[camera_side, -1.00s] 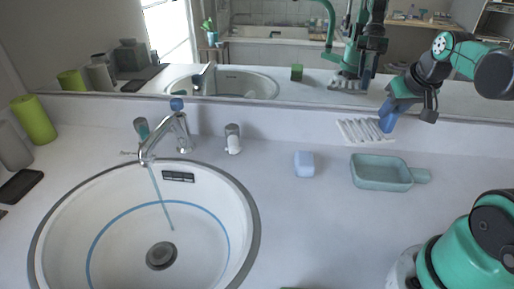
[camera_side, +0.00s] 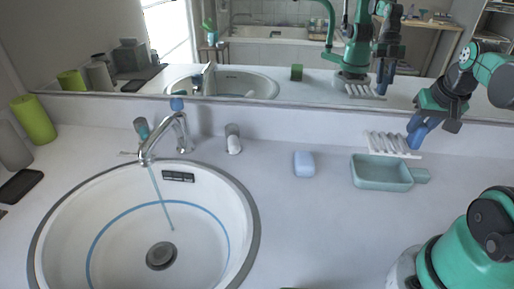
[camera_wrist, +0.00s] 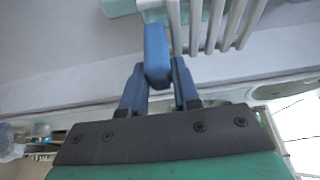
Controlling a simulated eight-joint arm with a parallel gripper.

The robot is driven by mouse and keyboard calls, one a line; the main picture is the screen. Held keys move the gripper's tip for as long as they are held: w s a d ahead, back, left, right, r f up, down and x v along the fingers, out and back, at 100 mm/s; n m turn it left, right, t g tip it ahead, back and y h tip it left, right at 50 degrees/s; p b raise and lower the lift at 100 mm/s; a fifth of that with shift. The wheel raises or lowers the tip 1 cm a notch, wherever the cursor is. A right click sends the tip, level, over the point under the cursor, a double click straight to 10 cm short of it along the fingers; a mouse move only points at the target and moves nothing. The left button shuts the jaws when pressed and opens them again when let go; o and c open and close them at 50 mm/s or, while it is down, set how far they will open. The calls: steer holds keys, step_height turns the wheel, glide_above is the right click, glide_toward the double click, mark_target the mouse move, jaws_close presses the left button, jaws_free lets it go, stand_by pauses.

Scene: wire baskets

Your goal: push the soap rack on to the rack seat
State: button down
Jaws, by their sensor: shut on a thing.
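The soap rack (camera_side: 392,145) is white and slatted and lies by the back wall, just behind a shallow teal dish (camera_side: 382,174) with a short handle. The dish is the only seat-like thing I see. The rack's front edge meets the dish's back rim in the picture; I cannot tell whether they touch. My gripper (camera_side: 424,120) is at the rack's right end. In the wrist view, my gripper (camera_wrist: 158,80) is shut on a blue block (camera_wrist: 156,45), which is right beside the rack's slats (camera_wrist: 215,25). Contact between block and rack is unclear.
A pale blue soap (camera_side: 304,164) lies left of the dish. The sink (camera_side: 150,225) with its tap (camera_side: 165,140) fills the left. The mirror (camera_side: 270,60) stands behind the counter. Counter space in front of the dish is clear.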

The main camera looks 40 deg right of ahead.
mark_target(416, 148)
steer(key=shift+f, duration=2.4)
steer(key=shift+f, duration=1.85)
steer(key=shift+c, duration=0.2)
jaws_free()
steer(key=shift+s+r, duration=0.1)
steer(key=shift+r, duration=0.2)
steer(key=shift+v, duration=1.85)
steer(key=shift+r, duration=0.15)
steer(key=shift+v, duration=2.8)
